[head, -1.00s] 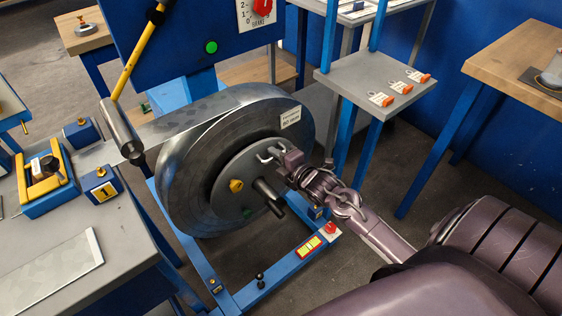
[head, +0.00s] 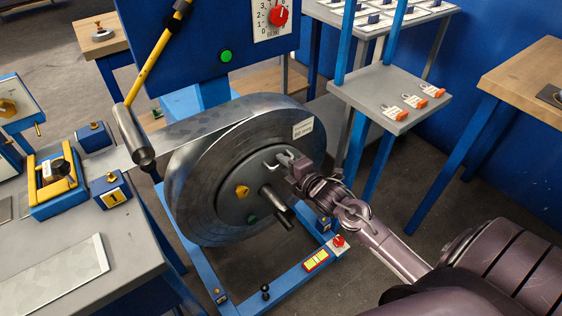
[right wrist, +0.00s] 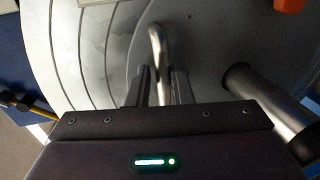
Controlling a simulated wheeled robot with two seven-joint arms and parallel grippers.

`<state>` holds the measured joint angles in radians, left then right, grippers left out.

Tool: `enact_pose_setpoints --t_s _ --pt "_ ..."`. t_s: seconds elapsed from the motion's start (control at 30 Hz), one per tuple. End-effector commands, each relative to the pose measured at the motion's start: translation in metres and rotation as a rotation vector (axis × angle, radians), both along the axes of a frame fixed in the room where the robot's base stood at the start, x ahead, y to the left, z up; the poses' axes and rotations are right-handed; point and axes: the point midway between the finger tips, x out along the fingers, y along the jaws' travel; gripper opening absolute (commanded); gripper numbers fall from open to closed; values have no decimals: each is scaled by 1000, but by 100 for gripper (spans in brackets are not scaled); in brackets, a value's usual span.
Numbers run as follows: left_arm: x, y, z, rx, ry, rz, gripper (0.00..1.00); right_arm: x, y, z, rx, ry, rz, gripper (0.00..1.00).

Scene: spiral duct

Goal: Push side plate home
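The side plate (head: 235,207) is a grey disc on the front of the big steel coil (head: 195,190). It has a yellow knob, a green knob and a bent metal handle (head: 270,165), and sits close against the coil face. A dark shaft (head: 276,204) sticks out through its middle. My right gripper (head: 290,166) is at the handle. In the right wrist view its two fingers (right wrist: 161,88) lie close on either side of the handle bar (right wrist: 158,45), and it looks shut on it. My left gripper is not in view.
A blue floor frame (head: 285,285) carries the coil. The metal strip runs left under a roller (head: 134,138) on a yellow arm to a grey bench (head: 110,245). A blue control panel (head: 215,35) stands behind. A small grey shelf (head: 375,95) with orange-tagged items is at right.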

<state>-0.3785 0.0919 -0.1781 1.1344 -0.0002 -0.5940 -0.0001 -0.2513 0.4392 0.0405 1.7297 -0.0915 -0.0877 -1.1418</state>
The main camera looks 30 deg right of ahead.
Motion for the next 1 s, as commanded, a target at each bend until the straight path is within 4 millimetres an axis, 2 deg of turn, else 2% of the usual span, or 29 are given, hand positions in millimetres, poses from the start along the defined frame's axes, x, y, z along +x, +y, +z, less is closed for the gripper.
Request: enact_pose_setpoints --t_s 0.03,0.2,0.4,0.7,0.83,0.87,1.0 --pt "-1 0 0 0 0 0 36 -11 -1 2 -2 3 0 19" --pt "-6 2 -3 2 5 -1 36 -37 -3 7 0 5 0 19" --pt "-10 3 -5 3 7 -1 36 -55 -5 10 -1 4 -1 19" --pt "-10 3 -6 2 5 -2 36 -57 -5 10 0 4 -1 19" --pt "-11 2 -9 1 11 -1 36 -55 -3 7 1 3 12 3" --pt "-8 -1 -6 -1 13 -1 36 -54 -3 4 1 2 22 0" --pt "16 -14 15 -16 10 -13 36 -45 8 -15 11 -4 129 0"
